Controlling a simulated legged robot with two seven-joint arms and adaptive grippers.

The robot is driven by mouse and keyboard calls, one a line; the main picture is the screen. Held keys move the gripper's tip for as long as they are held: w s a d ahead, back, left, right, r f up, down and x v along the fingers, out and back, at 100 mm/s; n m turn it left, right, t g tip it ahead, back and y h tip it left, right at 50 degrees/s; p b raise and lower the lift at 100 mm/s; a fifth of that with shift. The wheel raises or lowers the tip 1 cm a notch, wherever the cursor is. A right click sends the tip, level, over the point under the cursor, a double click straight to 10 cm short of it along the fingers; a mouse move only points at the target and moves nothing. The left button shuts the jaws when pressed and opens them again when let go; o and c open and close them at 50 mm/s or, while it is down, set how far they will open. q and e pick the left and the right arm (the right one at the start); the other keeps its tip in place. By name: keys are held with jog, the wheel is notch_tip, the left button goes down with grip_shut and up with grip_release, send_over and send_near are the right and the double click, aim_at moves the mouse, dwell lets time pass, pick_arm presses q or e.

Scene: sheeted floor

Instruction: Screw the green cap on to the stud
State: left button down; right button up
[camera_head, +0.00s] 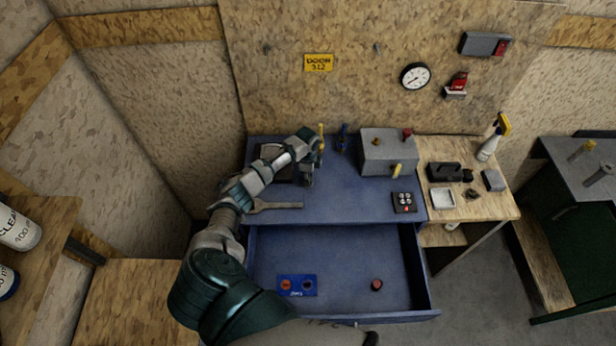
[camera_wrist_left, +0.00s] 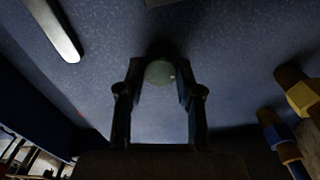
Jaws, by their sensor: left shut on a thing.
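My left gripper (camera_head: 307,180) reaches down over the blue bench top, left of the grey box. In the left wrist view its two fingers (camera_wrist_left: 160,76) are shut on a round, dull green piece, the green cap (camera_wrist_left: 159,72), in deep shade. In the head view the cap is hidden by the gripper. I cannot make out the stud, nor tell whether the cap touches it. My right gripper is not in view.
The bench (camera_head: 345,205) has an open drawer (camera_head: 345,255) below. A grey box (camera_head: 385,150) with knobs stands at right. Yellow (camera_head: 321,131) and blue (camera_head: 343,134) upright pieces stand behind the gripper. A flat tool (camera_head: 280,206) lies at the bench's front left.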

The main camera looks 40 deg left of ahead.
pick_arm(q)
jog(key=m, duration=0.6)
jog(key=shift+b, duration=0.35)
jog(key=m, duration=0.4)
jog(key=shift+m+b, duration=0.3)
jog(key=shift+m, duration=0.1)
jog(key=c, duration=0.7)
grip_release()
jog(key=shift+c, duration=0.7)
